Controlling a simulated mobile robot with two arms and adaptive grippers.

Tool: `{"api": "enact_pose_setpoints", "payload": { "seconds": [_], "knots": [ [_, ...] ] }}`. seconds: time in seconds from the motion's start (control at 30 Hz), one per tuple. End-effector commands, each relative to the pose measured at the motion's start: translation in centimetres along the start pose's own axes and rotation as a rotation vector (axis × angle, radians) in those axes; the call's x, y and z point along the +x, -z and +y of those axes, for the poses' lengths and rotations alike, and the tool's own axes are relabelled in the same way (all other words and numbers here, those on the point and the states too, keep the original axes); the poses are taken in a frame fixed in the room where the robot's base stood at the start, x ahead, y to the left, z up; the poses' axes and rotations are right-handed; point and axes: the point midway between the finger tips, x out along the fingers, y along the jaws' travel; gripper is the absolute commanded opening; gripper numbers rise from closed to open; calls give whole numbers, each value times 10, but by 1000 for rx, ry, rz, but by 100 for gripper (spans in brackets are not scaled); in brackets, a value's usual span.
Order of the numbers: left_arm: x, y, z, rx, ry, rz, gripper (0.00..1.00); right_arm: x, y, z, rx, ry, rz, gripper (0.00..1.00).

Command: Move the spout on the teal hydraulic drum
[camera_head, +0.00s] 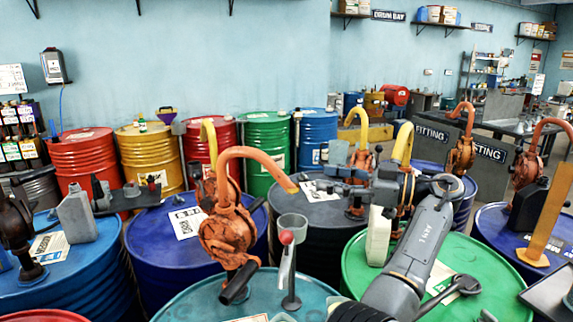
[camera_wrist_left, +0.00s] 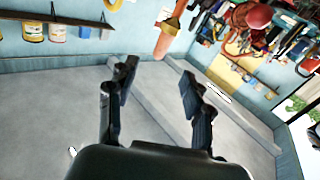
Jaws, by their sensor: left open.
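The teal drum (camera_head: 190,296) stands at the front centre, its lower part cut off by the frame. A rusty orange pump (camera_head: 222,238) sits on it. The pump's orange spout (camera_head: 250,156) arches up and to the right, with its end pointing down to the right above a grey cup. My left gripper (camera_head: 318,180) is open and empty, just right of the spout's end. In the left wrist view the two fingers (camera_wrist_left: 156,78) are spread, and an orange spout (camera_wrist_left: 163,42) shows beyond their tips. I cannot tell whether they touch it. My right gripper is not in view.
The grey cup (camera_head: 292,226) stands on a thin post beside a red-knobbed lever (camera_head: 286,238). A green drum (camera_head: 500,275) is under my left arm. A black-topped drum (camera_head: 290,232) and blue drums with pumps and containers crowd around. Red, yellow and green drums line the back wall.

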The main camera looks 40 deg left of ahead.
Motion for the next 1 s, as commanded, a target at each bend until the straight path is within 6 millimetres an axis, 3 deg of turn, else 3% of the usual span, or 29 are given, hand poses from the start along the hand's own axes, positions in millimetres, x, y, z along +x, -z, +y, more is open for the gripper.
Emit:
{"api": "enact_pose_setpoints", "payload": {
  "seconds": [0.23, 0.6, 0.8, 1.0],
  "knots": [
    [44, 5, 0, 1, 3, 1, 51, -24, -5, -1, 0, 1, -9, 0],
    [114, 4, 0, 1, 2, 1, 51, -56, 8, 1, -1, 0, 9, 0],
    [130, 2, 0, 1, 0, 2, 51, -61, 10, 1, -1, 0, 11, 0],
    [132, 0, 0, 0, 0, 2, 51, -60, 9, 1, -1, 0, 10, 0]
  ]
}}
